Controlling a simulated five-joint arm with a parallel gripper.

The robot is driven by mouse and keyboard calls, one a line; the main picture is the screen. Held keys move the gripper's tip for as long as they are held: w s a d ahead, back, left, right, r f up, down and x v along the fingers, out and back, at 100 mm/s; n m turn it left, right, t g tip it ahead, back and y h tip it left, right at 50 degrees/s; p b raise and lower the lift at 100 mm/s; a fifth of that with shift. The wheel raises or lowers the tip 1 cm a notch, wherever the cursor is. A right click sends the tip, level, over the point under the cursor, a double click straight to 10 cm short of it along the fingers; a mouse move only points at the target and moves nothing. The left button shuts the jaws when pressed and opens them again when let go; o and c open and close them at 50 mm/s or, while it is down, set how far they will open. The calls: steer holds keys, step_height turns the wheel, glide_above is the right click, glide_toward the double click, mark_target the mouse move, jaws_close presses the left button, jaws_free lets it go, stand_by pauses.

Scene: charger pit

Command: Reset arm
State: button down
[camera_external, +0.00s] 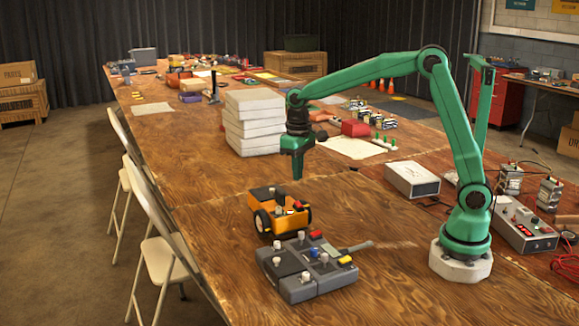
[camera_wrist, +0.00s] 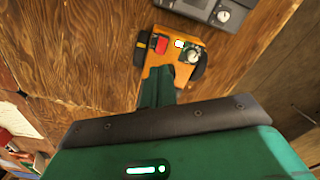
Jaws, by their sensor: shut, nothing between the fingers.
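My green arm stands on a white base at the right of the table in the external view. My gripper (camera_external: 297,172) points down, shut and empty, in the air above the table behind the orange wheeled cart (camera_external: 291,219). In the wrist view my gripper (camera_wrist: 158,78) shows its green fingers together, with the orange cart (camera_wrist: 166,55) beyond them. The cart has dark wheels and a red block and small knobs on top. A grey charger station (camera_external: 307,277) with knobs and coloured buttons lies in front of the cart; part of it also shows in the wrist view (camera_wrist: 205,8).
A stack of white boxes (camera_external: 254,122) stands behind my gripper. A white box (camera_external: 412,180) and a control box with switches (camera_external: 524,228) lie near my base. Folding chairs (camera_external: 163,250) line the left table edge. Bare wood lies right of the cart.

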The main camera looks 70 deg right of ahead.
steer(key=s+a+r+n+t, duration=0.1)
steer(key=s+r+t, duration=0.1)
steer(key=s+r, duration=0.35)
steer(key=s+r+n+t, duration=0.1)
steer(key=s+r, duration=0.1)
steer(key=s, duration=0.6)
steer(key=s+f+n+t, duration=0.1)
steer(key=s+t, duration=0.1)
steer(key=s, duration=0.8)
steer(key=shift+s+a+f+t, duration=0.25)
steer(key=shift+s+t, duration=0.05)
steer(key=w+r+n+g, duration=0.1)
steer(key=w+n+g, duration=0.3)
steer(key=w, duration=1.8)
steer(key=shift+w+n+g, duration=0.25)
steer(key=shift+n+g, duration=0.05)
steer(key=shift+n, duration=2.2)
